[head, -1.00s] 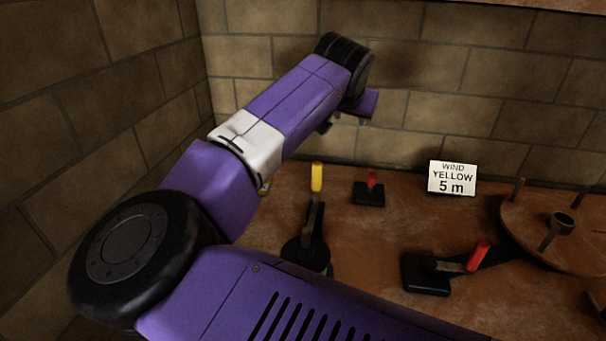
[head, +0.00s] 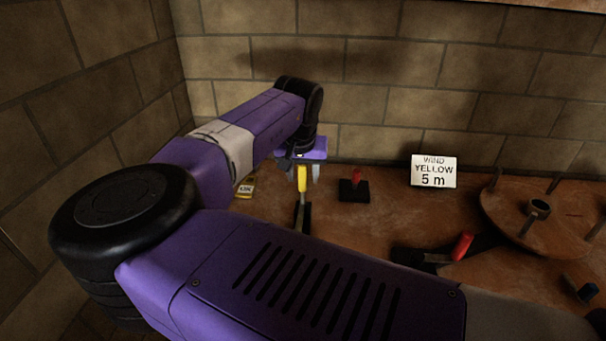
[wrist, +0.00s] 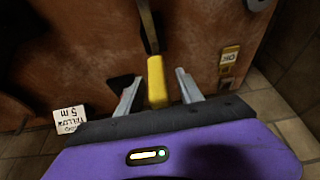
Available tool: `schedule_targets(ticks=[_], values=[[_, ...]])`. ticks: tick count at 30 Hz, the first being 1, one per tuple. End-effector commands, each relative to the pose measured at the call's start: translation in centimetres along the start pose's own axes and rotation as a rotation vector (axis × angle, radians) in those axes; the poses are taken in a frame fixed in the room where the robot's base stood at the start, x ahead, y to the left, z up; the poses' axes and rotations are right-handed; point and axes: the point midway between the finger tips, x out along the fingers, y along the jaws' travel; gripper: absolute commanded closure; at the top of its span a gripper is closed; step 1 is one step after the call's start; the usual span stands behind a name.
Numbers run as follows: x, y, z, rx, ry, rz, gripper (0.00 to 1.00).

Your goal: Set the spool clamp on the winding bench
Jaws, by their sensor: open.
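A lever with a yellow handle (head: 302,179) stands upright on the bench (head: 340,218); its base is hidden behind my arm. My gripper (head: 302,178) is open above the bench, at this handle. In the wrist view the yellow handle (wrist: 157,82) lies between the two spread fingers (wrist: 158,92), with a gap on each side. A second clamp-like lever with a red handle (head: 462,246) lies low beside the round spool plate (head: 560,222). The frames do not name which lever is the spool clamp.
A small black block with a red knob (head: 355,188) stands right of my gripper. A sign (head: 434,171) reading "WIND YELLOW 5 m" stands near the brick wall (head: 370,95). Pegs rise from the spool plate.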

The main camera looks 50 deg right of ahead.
Motion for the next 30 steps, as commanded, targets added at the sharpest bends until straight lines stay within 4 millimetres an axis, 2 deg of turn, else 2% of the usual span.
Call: schedule_targets(ticks=[4, 11, 14, 18, 30], values=[[0.75, -0.03, 0.01, 0.000, 0.000, -0.001, 0.56], [0.85, -0.03, 0.01, 0.000, 0.001, -0.001, 0.56], [0.84, -0.04, 0.01, 0.000, 0.001, -0.001, 0.72], [0.83, -0.04, 0.00, 0.000, 0.001, -0.001, 1.00], [0.80, -0.05, -0.01, 0.000, 0.001, -0.001, 1.00]])
